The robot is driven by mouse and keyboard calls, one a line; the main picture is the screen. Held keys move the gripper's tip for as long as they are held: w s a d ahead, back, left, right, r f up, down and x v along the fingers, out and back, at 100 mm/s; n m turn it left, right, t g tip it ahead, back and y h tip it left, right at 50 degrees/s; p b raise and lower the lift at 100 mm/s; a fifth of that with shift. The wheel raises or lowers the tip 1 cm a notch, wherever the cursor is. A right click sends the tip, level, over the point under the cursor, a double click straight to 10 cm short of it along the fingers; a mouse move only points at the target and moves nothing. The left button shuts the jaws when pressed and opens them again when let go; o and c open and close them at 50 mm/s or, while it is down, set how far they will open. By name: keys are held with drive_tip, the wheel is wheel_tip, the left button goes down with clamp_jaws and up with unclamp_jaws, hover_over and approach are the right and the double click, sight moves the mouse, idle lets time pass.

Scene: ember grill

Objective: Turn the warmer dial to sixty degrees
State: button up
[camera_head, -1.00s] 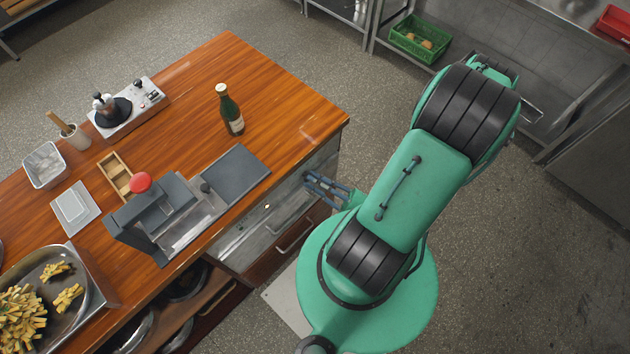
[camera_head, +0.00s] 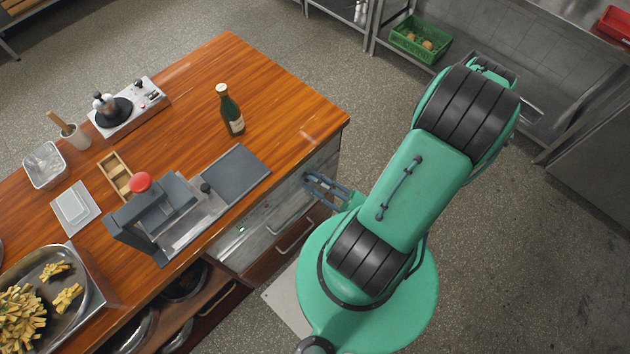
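The warmer (camera_head: 262,234) is a steel-fronted unit set into the side of the wooden counter. A green light (camera_head: 241,229) glows on its front panel. My gripper (camera_head: 308,183) is at the right part of this panel, with its fingers pointing left at it. The two fingers show as bars with a gap between them, and their tips are at or very near the panel. The dial is not clearly visible; the fingertips cover the spot there. I cannot tell whether they grip it, nor read any degree marks.
A handle bar (camera_head: 294,236) sticks out below the panel. Above, the wooden counter (camera_head: 285,110) holds a green bottle (camera_head: 231,110), a grey press-like device (camera_head: 160,217) and a tray of fries (camera_head: 88,290). The floor to the right is clear.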

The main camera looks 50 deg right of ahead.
drive_tip(key=shift+r, duration=0.15)
wheel_tip(320, 180, up, 10)
drive_tip(key=shift+f, duration=0.2)
idle(0.6)
idle(0.7)
